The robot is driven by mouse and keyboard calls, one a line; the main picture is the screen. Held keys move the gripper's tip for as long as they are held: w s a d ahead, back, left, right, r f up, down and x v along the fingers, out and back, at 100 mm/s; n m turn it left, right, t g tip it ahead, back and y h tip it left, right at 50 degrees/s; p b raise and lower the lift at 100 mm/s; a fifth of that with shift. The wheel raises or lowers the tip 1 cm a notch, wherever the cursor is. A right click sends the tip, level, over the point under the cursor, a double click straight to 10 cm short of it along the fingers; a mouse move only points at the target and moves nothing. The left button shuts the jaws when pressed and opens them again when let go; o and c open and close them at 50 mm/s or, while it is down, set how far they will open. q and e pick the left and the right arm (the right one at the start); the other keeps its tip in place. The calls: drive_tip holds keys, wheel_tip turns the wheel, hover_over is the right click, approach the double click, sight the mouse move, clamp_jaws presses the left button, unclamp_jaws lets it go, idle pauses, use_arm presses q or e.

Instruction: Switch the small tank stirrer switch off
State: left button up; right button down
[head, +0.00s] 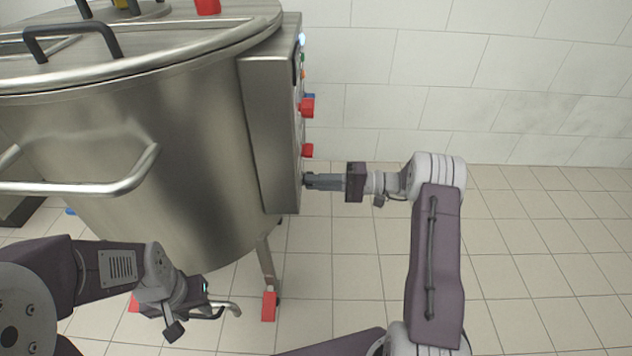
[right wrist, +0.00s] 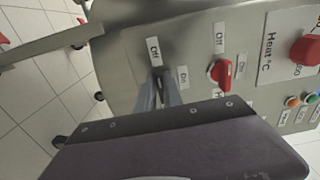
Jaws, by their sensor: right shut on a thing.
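The steel tank (head: 180,130) fills the left of the head view, with a control box (head: 270,130) on its right side. In the right wrist view the box's panel (right wrist: 190,20) shows an Off label (right wrist: 153,51) and an On label (right wrist: 183,76) around the lowest switch. My right gripper (head: 306,181) is at that switch, its fingers (right wrist: 158,82) shut on it. The fingers mostly hide the switch, so I cannot tell which way it points. My left gripper (head: 228,309) hangs low in front of the tank, away from the panel; its jaws are unclear.
A red rotary switch (right wrist: 222,74) with its own Off and On labels sits beside the held one. A red heat knob (right wrist: 306,50) and small coloured buttons (right wrist: 292,102) are further along. A tank handle (head: 100,187) sticks out at left. The tiled floor (head: 540,250) at right is clear.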

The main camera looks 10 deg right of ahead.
drive_tip(key=c, duration=1.5)
unclamp_jaws()
drive_tip(key=shift+d, duration=0.1)
drive_tip(key=p+v, duration=0.4)
drive_tip(key=v, duration=0.5)
